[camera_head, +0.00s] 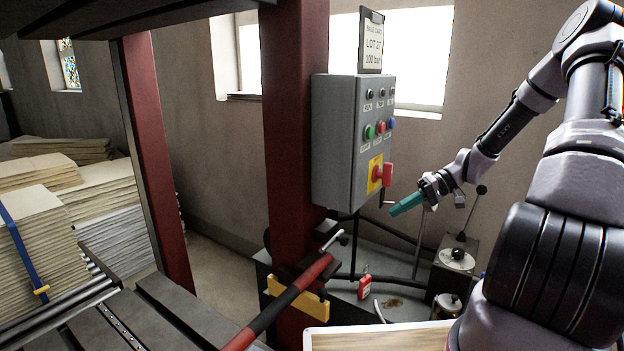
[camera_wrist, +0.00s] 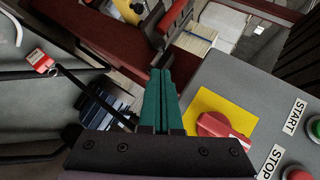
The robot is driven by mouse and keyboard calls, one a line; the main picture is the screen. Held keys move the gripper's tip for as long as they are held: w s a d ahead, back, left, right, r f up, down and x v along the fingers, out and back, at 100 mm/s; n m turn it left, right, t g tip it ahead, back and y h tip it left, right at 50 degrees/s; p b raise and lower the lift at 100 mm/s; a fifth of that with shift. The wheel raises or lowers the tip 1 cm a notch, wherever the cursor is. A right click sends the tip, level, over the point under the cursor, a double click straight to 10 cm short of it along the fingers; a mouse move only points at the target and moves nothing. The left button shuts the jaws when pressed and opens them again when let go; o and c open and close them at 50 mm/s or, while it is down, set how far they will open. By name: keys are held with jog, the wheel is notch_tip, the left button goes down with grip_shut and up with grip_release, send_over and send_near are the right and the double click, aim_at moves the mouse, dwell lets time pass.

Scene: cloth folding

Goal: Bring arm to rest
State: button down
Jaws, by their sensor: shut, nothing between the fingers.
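My gripper (camera_head: 406,204) is in mid-air just right of the grey control box (camera_head: 338,140), with its teal fingers pointing left. In the wrist view the teal fingers (camera_wrist: 160,92) are pressed together with nothing between them. The arm reaches in from the right of the head view, bent and raised. The red rotary switch on its yellow plate (camera_head: 375,173) is close to the fingertips, and a small gap shows between them. In the wrist view the red switch (camera_wrist: 215,126) lies right of the fingers.
Dark red posts (camera_head: 296,130) stand left of the box. A red-and-black lever (camera_head: 283,306) slants across the front. A bench below holds a red tag (camera_head: 364,286), a small jar (camera_head: 446,306) and a grey unit with a knobbed lever (camera_head: 456,262). Stacked sheets (camera_head: 105,205) are at far left.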

jog(key=s+a+r+m+t+h, duration=0.1)
jog(key=s+r+m+t+h, duration=0.2)
jog(key=s+r, duration=0.7)
jog(key=s+a+r+m+t+h, duration=0.1)
jog(key=s+r+m+t+h, duration=0.3)
jog(key=s+r, duration=0.7)
notch_tip(320, 180, up, 9)
jog(key=h, duration=0.2)
jog(key=shift+s+f+t+h, duration=0.15)
jog(key=shift+t+h, duration=0.25)
